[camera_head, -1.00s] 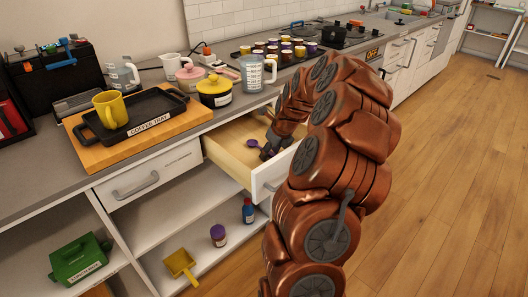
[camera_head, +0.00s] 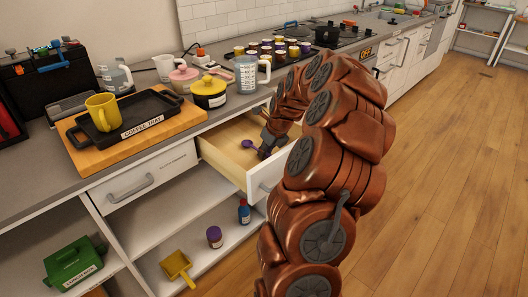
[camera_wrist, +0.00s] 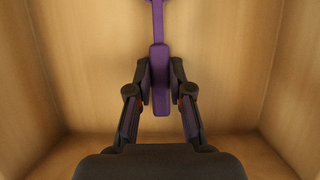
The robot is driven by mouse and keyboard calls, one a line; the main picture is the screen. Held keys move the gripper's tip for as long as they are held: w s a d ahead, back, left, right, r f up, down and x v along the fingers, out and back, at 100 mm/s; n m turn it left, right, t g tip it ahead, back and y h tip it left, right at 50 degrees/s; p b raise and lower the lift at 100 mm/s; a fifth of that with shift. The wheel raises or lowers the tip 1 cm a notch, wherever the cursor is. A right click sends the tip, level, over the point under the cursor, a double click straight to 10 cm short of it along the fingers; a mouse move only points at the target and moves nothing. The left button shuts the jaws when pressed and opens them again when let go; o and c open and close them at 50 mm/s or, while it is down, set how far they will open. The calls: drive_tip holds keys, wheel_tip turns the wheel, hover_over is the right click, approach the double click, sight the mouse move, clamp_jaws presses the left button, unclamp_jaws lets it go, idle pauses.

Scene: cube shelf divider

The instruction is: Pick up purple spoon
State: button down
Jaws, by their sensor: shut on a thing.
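The purple spoon (camera_head: 247,144) is inside the open wooden drawer (camera_head: 225,165), its bowl toward the left in the head view. In the wrist view the purple spoon (camera_wrist: 159,80) runs upward from between the fingertips, its thick handle end between them and its bowl out of frame. My gripper (camera_wrist: 160,88) is shut on the handle, with one dark finger on each side. In the head view my gripper (camera_head: 266,150) is inside the drawer and small, partly hidden by my arm. The spoon's exact height over the drawer floor is hard to tell.
Drawer walls surround my gripper closely. Above on the counter are a black coffee tray (camera_head: 157,113) with a yellow mug (camera_head: 102,112), a yellow-lidded pot (camera_head: 209,93) and a measuring jug (camera_head: 245,75). Shelves below hold a green box (camera_head: 74,262) and a yellow dustpan (camera_head: 176,266).

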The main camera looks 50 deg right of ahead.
wheel_tip(320, 180, up, 18)
idle(0.4)
drive_tip(key=shift+w, duration=0.1)
idle(0.3)
